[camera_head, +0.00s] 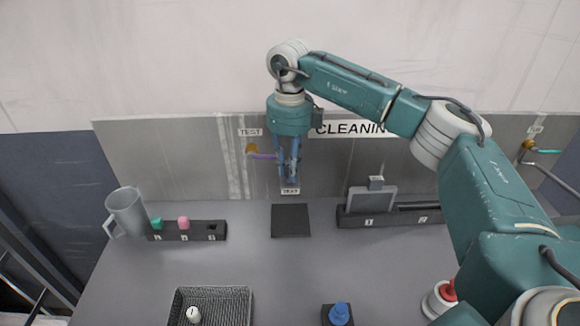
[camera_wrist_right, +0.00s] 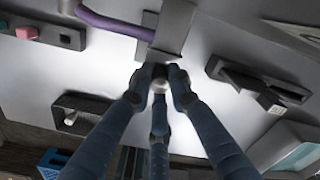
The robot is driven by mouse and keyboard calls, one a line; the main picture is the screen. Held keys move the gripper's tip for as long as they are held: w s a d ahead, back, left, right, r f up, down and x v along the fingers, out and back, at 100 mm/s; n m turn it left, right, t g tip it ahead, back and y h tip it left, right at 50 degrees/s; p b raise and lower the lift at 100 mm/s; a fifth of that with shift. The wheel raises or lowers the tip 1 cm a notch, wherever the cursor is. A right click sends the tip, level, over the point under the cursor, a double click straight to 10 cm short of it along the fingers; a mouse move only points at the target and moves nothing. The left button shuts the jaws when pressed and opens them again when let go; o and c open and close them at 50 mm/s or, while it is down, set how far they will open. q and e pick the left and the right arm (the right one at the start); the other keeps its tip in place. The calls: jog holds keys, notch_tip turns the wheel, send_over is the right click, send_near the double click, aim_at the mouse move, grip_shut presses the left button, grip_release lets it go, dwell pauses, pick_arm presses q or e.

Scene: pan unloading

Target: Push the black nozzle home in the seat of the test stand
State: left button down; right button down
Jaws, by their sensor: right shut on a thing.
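My right gripper (camera_head: 289,180) hangs down from its arm in front of the wall, just above a small white label. In the right wrist view its blue fingers (camera_wrist_right: 160,82) close around a small rounded piece, dark with a paler end; the fingers hide most of it. I take it to be the black nozzle (camera_wrist_right: 159,71). The test stand shows as a purple hose (camera_head: 265,156) that runs behind the fingers, under the TEST sign. In the right wrist view a grey block (camera_wrist_right: 172,32) lies just beyond the fingertips. I cannot tell how deep the nozzle sits. My left gripper is not in view.
A black pad (camera_head: 290,221) lies below the gripper. A slotted holder (camera_head: 187,231) with green and pink pieces and a grey mug (camera_head: 126,212) stand left. A dark rack (camera_head: 388,217) stands right. A wire basket (camera_head: 211,305) and blue knob (camera_head: 339,314) are in front.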

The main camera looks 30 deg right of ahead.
jog(key=shift+f+b, duration=0.3)
jog(key=shift+f, duration=0.3)
dwell(0.3)
jog(key=c, duration=1.5)
grip_release()
jog(key=shift+c, duration=0.2)
notch_tip(320, 180, up, 12)
